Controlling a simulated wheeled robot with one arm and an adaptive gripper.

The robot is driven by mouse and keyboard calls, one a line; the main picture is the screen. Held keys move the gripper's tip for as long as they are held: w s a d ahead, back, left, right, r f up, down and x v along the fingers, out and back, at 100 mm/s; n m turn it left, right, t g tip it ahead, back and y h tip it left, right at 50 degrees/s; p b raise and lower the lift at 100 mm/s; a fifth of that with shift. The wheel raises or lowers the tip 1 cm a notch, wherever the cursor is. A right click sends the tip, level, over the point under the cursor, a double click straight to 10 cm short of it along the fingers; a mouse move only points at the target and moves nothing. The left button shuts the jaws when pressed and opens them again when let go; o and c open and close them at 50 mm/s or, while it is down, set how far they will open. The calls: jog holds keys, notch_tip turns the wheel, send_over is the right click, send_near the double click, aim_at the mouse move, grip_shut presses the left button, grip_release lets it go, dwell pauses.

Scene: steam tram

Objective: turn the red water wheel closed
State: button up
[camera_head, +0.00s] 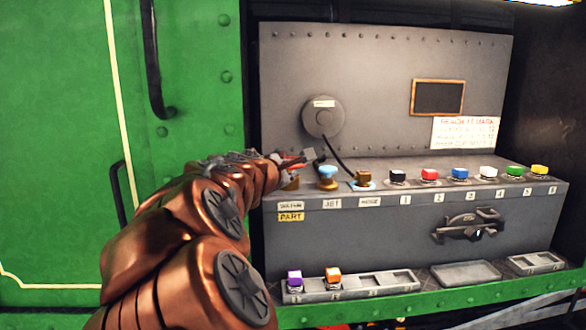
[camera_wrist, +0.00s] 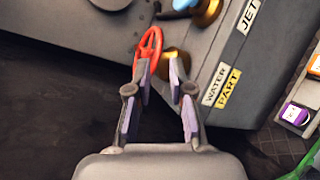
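The red water wheel (camera_wrist: 150,45) is a small spoked wheel by a brass fitting (camera_wrist: 174,58) in the wrist view. In the camera_head view the wheel (camera_head: 291,164) is partly hidden by my gripper (camera_head: 308,156). The labels beside it read WATER (camera_wrist: 215,84) and PART (camera_wrist: 229,88). In the wrist view my gripper (camera_wrist: 159,72) has its fingers apart, with the brass fitting showing between the tips. The left fingertip overlaps the wheel's lower rim; I cannot tell whether they touch. Nothing is visibly held.
A blue-topped brass knob (camera_head: 328,177) labelled JET stands just right of the wheel. Several coloured knobs line the grey ledge further right. A grey panel (camera_head: 385,85) rises behind. A lower shelf holds a tray with purple (camera_head: 294,280) and orange (camera_head: 333,276) knobs.

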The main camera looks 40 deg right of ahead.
jog(key=shift+v, duration=1.85)
